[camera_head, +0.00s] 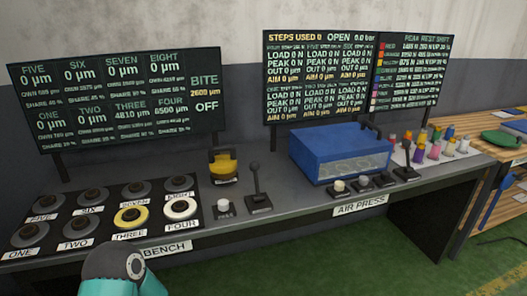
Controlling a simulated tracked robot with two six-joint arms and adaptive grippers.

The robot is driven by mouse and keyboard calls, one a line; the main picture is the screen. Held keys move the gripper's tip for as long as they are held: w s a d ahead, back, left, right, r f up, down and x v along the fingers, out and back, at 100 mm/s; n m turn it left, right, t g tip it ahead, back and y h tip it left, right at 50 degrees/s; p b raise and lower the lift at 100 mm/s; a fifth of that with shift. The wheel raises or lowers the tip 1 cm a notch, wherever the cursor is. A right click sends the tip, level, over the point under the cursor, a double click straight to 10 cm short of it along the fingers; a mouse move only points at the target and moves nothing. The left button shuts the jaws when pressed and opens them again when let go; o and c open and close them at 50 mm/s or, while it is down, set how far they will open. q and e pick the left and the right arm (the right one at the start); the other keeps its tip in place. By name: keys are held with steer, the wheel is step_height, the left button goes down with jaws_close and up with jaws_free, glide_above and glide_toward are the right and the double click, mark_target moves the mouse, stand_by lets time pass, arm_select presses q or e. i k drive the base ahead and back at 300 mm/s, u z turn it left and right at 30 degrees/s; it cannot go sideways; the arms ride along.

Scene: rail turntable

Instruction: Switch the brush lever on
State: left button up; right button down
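A black lever (256,188) with a ball knob stands upright on a small base on the bench, right of a round yellow-and-black device (222,166). A second black lever (407,163) stands farther right, near the blue box. The labels by both levers are too small to read, so I cannot tell which is the brush lever. A teal and dark part of my own arm shows at the bottom left, in front of the bench. Neither of my grippers is in view.
A panel of dark round pads (90,222), one yellow and one white, covers the bench's left. A small white-topped button (223,207) stands left of the near lever. A blue box (335,150) and several coloured pieces (434,151) stand right. Two display boards (118,98) rise behind.

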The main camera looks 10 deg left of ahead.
mark_target(255, 166)
steer(key=u, duration=0.25)
steer(key=i, duration=0.85)
steer(key=u, duration=0.75)
